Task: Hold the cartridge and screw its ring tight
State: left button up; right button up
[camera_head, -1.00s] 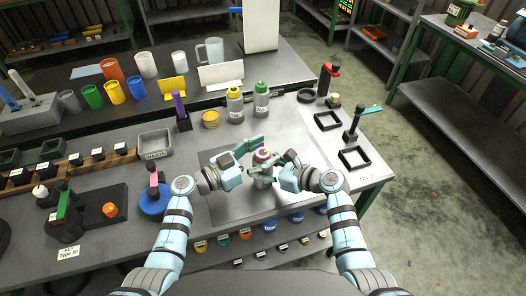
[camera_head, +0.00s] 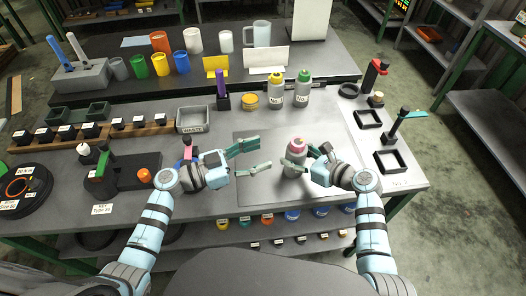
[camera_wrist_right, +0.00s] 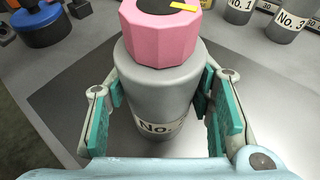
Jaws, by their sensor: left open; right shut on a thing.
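The cartridge (camera_head: 294,172) is a grey bottle with a pink ring on top. It stands upright on the grey mat in the head view. In the right wrist view the grey body (camera_wrist_right: 158,90) carries a "No. 2" label, partly cut off, and the faceted pink ring (camera_wrist_right: 160,38) has a dark top with a yellow mark. My right gripper (camera_head: 298,160) is shut on the cartridge body below the ring, one finger on each side. My left gripper (camera_head: 264,155) is open and empty, to the left of the cartridge and apart from it.
Two grey bottles, one yellow-capped (camera_head: 275,93) and one green-capped (camera_head: 303,92), stand behind the mat (camera_head: 262,194). A grey waste bin (camera_head: 193,120) is at the left. Black square frames (camera_head: 392,161) lie at the right.

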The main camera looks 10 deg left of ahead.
jog(key=o, duration=1.7)
jog(key=shift+d, duration=0.1)
